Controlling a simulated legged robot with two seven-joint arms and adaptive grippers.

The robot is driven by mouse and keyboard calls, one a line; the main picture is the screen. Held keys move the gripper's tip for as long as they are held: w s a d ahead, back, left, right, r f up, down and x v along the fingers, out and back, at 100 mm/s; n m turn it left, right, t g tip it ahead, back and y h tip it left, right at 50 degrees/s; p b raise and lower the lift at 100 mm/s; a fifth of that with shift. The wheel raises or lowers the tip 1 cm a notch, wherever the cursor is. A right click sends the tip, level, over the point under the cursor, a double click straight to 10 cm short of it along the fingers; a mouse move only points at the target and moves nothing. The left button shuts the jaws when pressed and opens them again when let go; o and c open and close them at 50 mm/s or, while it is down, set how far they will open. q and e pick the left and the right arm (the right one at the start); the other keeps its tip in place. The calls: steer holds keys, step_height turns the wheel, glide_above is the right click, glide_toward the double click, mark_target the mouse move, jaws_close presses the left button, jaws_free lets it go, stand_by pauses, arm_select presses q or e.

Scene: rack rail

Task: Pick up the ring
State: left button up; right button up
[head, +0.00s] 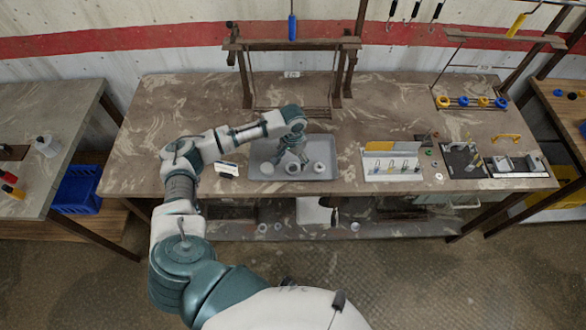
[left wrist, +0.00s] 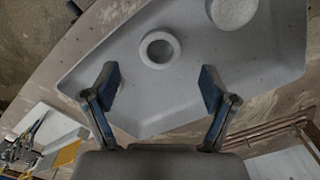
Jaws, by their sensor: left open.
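The pale grey ring (left wrist: 142,50) has a round central hole and lies flat in the grey tray (left wrist: 85,75). In the head view the left gripper (head: 293,155) hangs over the tray and partly covers the middle. My right gripper is not in view.
A white rack with yellow panels (head: 392,175) stands right of the tray. A brown frame (head: 290,45) stands behind.

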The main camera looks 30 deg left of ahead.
mark_target(293, 170)
arm_select(q)
step_height(293, 170, down, 5)
steer(key=shift+w+f, duration=0.1)
steer(key=c, duration=1.3)
